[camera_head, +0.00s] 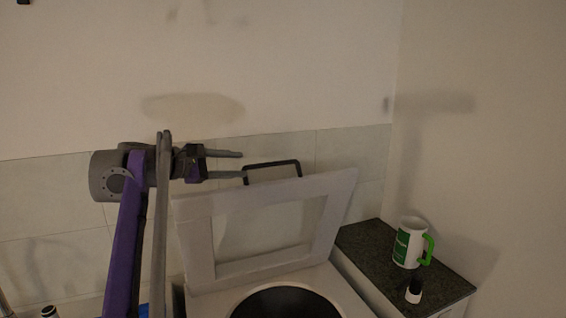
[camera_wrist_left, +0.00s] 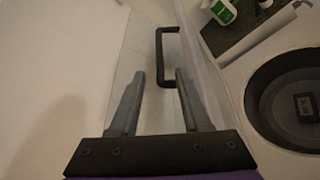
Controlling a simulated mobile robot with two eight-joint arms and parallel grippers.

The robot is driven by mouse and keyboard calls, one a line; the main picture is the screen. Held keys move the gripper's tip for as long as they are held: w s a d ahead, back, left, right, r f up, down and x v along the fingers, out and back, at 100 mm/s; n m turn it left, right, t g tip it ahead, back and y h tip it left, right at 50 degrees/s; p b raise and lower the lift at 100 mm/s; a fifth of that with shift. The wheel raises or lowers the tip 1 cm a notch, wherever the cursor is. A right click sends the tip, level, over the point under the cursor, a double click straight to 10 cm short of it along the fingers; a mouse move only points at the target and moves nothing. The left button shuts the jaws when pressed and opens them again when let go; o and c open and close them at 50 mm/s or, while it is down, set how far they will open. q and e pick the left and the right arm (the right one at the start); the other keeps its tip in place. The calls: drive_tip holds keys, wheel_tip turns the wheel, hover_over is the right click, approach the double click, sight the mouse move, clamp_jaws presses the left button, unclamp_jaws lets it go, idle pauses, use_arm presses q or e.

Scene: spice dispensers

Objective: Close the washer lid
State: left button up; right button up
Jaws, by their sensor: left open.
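The washer lid (camera_head: 201,240) is a pale frame with an open window, standing raised and leaning back at the rear of the washer. A dark handle (camera_head: 272,166) sticks out at its top edge, behind it. My left gripper (camera_head: 240,164) is open and empty, with its fingers close to the left end of the handle. In the left wrist view the fingers (camera_wrist_left: 160,82) point toward the handle (camera_wrist_left: 168,58), which lies just ahead of their tips. The washer's dark round opening (camera_head: 285,302) shows below the lid. My right gripper is not in view.
A dark counter (camera_head: 365,242) stands right of the washer. It carries a white and green mug (camera_head: 407,245) and a small black and white bottle (camera_head: 414,290). A tiled wall (camera_head: 50,190) is behind the lid and my left arm. A bottle top (camera_head: 48,311) shows at the lower left.

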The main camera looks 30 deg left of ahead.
sight(263, 165)
use_arm(q)
drive_tip(key=x, duration=1)
drive_tip(key=shift+w+d, duration=0.1)
drive_tip(key=shift+w, duration=0.1)
clamp_jaws()
idle(1.1)
